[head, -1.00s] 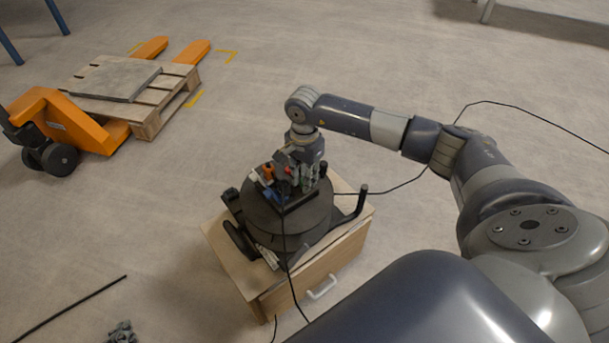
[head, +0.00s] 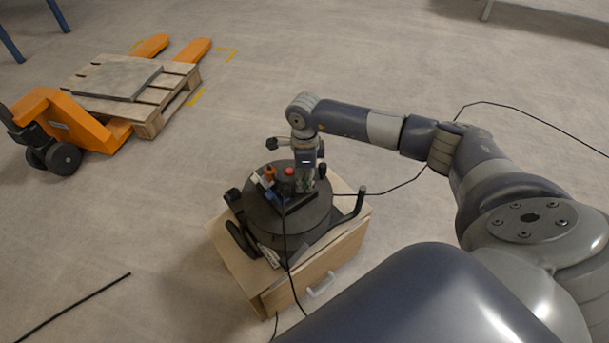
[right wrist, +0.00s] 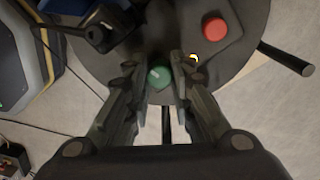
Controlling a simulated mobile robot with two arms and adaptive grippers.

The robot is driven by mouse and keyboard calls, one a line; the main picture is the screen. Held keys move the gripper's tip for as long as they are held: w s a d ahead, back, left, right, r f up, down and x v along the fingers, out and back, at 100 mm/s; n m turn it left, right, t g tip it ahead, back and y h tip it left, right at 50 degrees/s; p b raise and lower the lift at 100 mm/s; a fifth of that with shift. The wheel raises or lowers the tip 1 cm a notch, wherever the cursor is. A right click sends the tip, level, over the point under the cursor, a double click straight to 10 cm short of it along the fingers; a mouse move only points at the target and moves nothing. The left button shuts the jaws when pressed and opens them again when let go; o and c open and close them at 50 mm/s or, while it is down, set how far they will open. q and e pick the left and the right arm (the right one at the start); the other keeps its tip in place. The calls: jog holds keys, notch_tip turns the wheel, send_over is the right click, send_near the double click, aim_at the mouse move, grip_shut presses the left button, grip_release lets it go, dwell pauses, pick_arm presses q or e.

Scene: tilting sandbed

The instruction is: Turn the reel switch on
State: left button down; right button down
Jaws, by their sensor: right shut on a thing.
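The cable reel (head: 290,222) is a dark round drum on a wooden cabinet. On its top sit a red button (head: 289,171) and a blue and orange fitting (head: 266,177). In the right wrist view, a round green knob (right wrist: 160,77) with a pale mark is on the reel top, and the red button (right wrist: 215,28) is up and right of it. My right gripper (head: 306,190) points down over the reel. In the wrist view its fingers (right wrist: 160,80) are shut on the green knob, one on each side. My left gripper is out of view.
The wooden cabinet (head: 320,270) has a white handle. Black cables run from the reel down its front and away to the right. An orange pallet truck (head: 75,125) with a wooden pallet (head: 150,118) stands at the left. A small yellow-white spot (right wrist: 193,57) glows beside the knob.

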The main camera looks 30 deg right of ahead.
aim_at(305, 182)
jog(key=shift+m, duration=0.4)
jog(key=c, duration=1.4)
grip_release()
jog(key=shift+o, duration=0.2)
jog(key=shift+r, duration=0.1)
notch_tip(305, 182, up, 12)
